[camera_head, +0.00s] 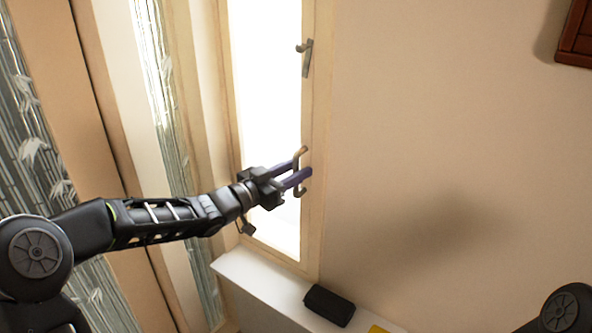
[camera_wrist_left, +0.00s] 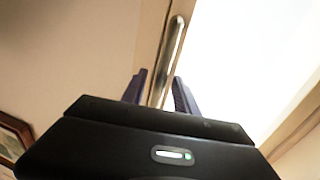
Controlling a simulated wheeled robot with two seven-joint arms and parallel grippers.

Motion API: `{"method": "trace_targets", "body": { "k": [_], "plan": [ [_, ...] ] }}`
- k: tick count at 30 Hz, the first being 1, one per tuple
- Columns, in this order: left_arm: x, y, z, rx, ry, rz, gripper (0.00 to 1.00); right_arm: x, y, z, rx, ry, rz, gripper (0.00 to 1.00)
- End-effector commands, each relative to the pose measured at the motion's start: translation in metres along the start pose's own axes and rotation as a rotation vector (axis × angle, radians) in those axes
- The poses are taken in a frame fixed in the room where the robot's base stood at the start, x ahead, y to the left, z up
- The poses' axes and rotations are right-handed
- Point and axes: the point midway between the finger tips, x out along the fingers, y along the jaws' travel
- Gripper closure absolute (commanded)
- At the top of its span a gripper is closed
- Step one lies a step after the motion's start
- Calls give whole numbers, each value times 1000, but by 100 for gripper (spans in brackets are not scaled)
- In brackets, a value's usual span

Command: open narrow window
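The narrow window (camera_head: 265,110) is a tall bright pane in a light wooden frame, seemingly closed. A curved pull handle (camera_head: 299,158) sits on the right side of its frame; it also shows as a pale bar in the left wrist view (camera_wrist_left: 176,48). A second metal latch handle (camera_head: 306,58) is higher on the frame. My left gripper (camera_head: 303,164) is at the lower handle, its two purple fingers on either side of the bar with a visible gap in the left wrist view (camera_wrist_left: 160,82). Whether either finger touches it I cannot tell. My right gripper is out of view.
A white ledge (camera_head: 258,283) runs below the window, with a black box (camera_head: 329,305) and a yellow item (camera_head: 378,329) near it. Bamboo-patterned curtains (camera_head: 165,90) hang left. The wall right of the window is bare, with a dark wooden frame (camera_head: 578,35) at upper right.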

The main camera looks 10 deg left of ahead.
Motion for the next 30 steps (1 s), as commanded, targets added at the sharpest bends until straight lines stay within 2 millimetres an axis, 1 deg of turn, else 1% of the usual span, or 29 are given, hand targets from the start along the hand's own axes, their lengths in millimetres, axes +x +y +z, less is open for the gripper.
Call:
{"method": "trace_targets", "body": {
  "k": [3,10,23,30],
  "plan": [
    [5,0,0,0,1,1,64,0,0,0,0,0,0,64],
    [5,0,0,1,0,0,65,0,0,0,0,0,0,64],
    [5,0,0,1,0,0,100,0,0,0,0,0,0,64],
    [5,0,0,1,0,0,100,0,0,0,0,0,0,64]
  ]
}}
